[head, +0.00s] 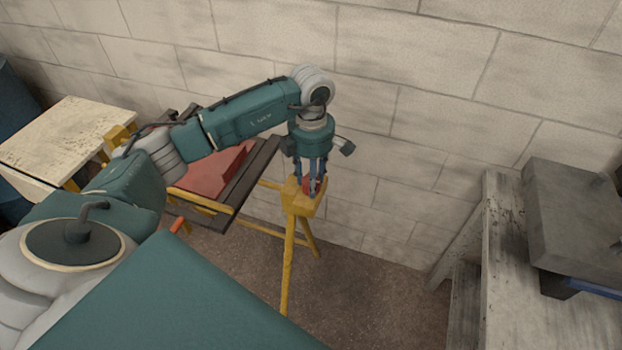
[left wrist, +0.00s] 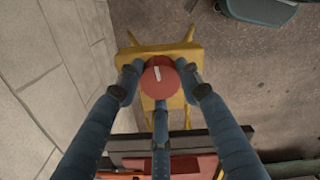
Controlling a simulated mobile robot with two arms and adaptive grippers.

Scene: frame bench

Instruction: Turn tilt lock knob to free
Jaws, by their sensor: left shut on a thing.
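The tilt lock knob (left wrist: 163,82) is a round red knob with a pale mark on its top. It sits on the yellow head of a stand, and in the head view a little of its red (head: 311,184) shows between my fingers. My left gripper (head: 310,188) comes down on it from above. In the left wrist view its blue fingers (left wrist: 160,84) close around the knob from both sides, with a third finger below. My right gripper is not in view.
A dark-edged frame with a red panel (head: 212,172) stands left of the knob on yellow legs. A block wall (head: 440,100) is close behind. A pale bench (head: 510,270) with a grey block (head: 575,215) stands at right. Bare floor (head: 370,300) lies between.

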